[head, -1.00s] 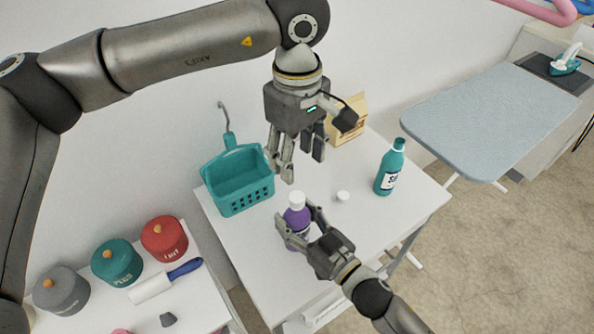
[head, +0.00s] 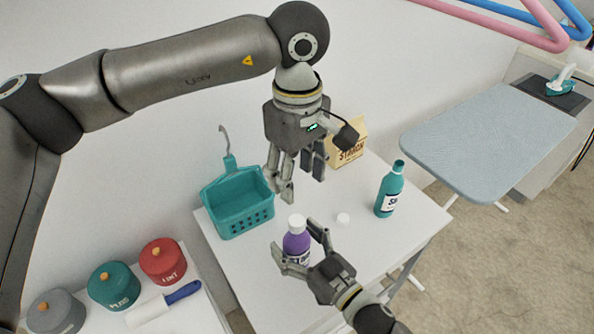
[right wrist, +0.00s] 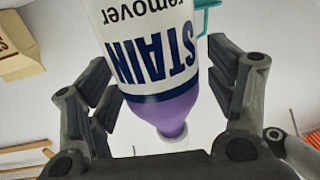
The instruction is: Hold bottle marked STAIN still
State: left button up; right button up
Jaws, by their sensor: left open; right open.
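The purple bottle (head: 296,244) with a white cap stands upright on the white table. In the right wrist view its white label (right wrist: 150,45) reads STAIN remover, upside down. My right gripper (head: 294,239) is open, with its fingers spread on either side of the bottle; the right wrist view shows gaps between the fingers and the bottle. My left gripper (head: 302,184) is open and empty, above and behind the bottle's cap, apart from it.
A teal basket (head: 238,205) stands left of the bottle. A small white cap (head: 343,220) and a teal bottle (head: 390,190) are to the right. A starch box (head: 347,146) stands behind. Lidded canisters (head: 113,287) are on a surface at lower left.

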jog(key=v, duration=1.2)
dwell(0.4)
